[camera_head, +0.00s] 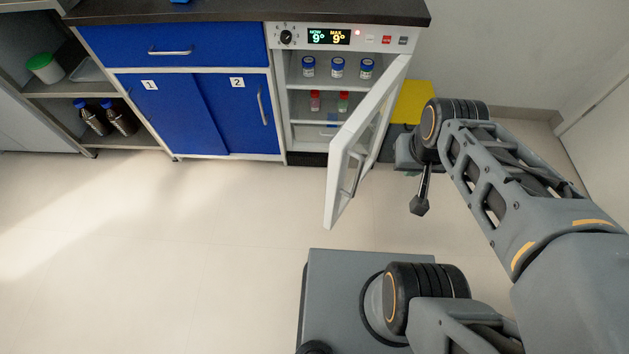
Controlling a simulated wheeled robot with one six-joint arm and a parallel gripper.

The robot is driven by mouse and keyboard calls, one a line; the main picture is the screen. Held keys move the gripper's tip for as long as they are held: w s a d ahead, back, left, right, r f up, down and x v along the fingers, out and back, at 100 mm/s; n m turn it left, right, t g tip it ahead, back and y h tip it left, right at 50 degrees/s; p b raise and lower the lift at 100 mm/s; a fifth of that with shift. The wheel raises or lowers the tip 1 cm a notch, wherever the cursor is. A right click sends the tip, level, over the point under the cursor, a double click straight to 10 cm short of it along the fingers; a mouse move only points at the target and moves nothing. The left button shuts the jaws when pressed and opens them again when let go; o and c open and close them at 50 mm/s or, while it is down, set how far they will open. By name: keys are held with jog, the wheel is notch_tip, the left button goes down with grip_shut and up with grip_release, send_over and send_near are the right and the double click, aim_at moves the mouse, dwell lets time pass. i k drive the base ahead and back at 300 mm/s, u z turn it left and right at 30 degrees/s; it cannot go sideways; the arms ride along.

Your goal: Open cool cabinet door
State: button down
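The cool cabinet (297,72) stands under the dark worktop, with a lit display reading 9° twice. Its white-framed door (341,140) stands wide open, swung out into the room from the right side of the cabinet. A metal handle (356,176) shows near the door's free edge. My gripper (411,158) is at the end of my arm, to the right of the door. Part of it is hidden by my wrist, and its fingers are not clear. I cannot tell whether it touches the door. I see nothing held in it.
Vials with blue caps (337,68) and red caps (315,101) stand on the cabinet shelves. Blue cupboards (198,112) are to the left, then an open shelf with dark bottles (119,116). A yellow box (412,100) stands behind my wrist. The floor at left is clear.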

aim_at(368, 156)
jog(key=u, duration=0.45)
jog(key=k, duration=1)
jog(key=u, duration=1.3)
jog(key=i, duration=0.6)
jog(key=u, duration=0.6)
jog(key=i, duration=0.8)
jog(key=z, duration=0.85)
jog(key=i, duration=0.65)
jog(key=z, duration=0.85)
